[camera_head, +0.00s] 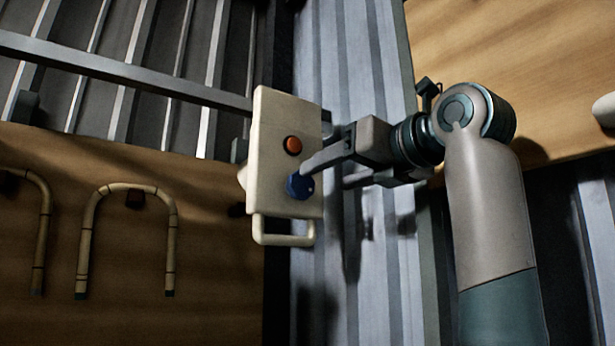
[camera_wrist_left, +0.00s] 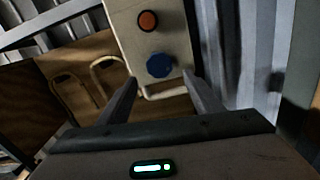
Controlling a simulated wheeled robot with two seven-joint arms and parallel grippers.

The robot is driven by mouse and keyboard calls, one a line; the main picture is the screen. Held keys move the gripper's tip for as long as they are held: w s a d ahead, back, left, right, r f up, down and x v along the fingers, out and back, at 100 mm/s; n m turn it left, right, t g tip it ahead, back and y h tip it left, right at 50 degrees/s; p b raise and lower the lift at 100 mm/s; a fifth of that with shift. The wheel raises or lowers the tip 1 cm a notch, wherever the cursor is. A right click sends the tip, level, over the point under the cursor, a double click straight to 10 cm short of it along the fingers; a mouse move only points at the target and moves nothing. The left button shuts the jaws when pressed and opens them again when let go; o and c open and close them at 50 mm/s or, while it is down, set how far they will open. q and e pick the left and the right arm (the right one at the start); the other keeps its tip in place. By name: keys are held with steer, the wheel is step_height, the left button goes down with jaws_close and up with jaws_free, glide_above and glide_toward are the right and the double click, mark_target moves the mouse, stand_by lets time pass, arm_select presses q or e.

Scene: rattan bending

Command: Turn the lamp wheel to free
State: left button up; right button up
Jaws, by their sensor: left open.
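The blue round wheel (camera_head: 298,187) sits on the front of a cream control box, below an orange button. It also shows in the left wrist view (camera_wrist_left: 160,65), ahead of my fingers. My left gripper (camera_head: 324,178) is open at the right side of the box. One finger reaches close to the wheel in the head view. In the left wrist view the open fingers (camera_wrist_left: 160,78) point toward the wheel from either side, just below it in the picture. I cannot tell whether they touch it. My right gripper is not in view.
The cream box (camera_head: 265,130) has an orange button (camera_head: 292,145) and a handle-like loop (camera_head: 283,238) at its bottom. Bent rattan pieces (camera_head: 130,189) hang on the wooden panel at left. A metal rail (camera_head: 120,70) runs to the box. Corrugated metal stands behind it.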

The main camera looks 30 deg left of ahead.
mark_target(304, 185)
arm_select(q)
steer(key=p+x, duration=0.2)
steer(key=x, duration=0.6)
steer(key=shift+a, duration=0.1)
steer(key=c, duration=1.1)
